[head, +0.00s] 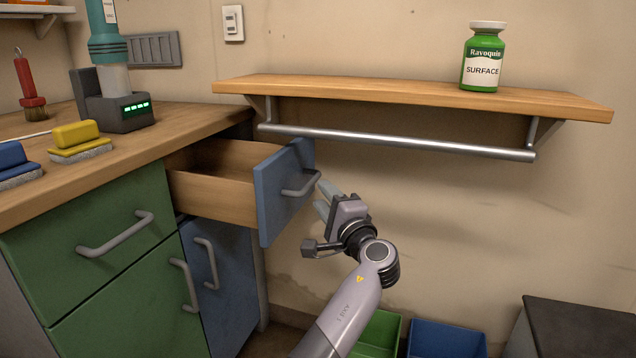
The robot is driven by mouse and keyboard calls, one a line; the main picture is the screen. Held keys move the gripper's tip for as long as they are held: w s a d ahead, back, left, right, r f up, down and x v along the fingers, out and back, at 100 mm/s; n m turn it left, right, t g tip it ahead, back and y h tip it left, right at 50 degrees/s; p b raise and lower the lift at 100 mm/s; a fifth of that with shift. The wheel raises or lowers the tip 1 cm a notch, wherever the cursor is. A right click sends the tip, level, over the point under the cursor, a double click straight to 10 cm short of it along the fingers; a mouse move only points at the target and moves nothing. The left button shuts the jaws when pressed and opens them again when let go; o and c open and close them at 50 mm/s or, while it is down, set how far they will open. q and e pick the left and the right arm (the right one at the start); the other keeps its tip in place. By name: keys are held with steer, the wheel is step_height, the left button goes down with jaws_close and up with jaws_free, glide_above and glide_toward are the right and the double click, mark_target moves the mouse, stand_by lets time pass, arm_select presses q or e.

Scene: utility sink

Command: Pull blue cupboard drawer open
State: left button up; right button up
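The blue drawer (272,200) at the top right of the cupboard stands pulled out, with its wooden side and inside showing. Its grey bar handle (300,187) is on the blue front.
A blue door (222,285) is below the drawer, with green fronts (100,245) to the left. Green (378,335) and blue bins (445,340) stand below.

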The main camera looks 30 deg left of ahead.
mark_target(312, 179)
arm_select(q)
steer(key=b+x, duration=0.1)
steer(key=x, duration=0.6)
steer(key=shift+b, duration=0.3)
steer(key=shift+c, duration=0.3)
steer(key=shift+d+f, duration=0.1)
jaws_close()
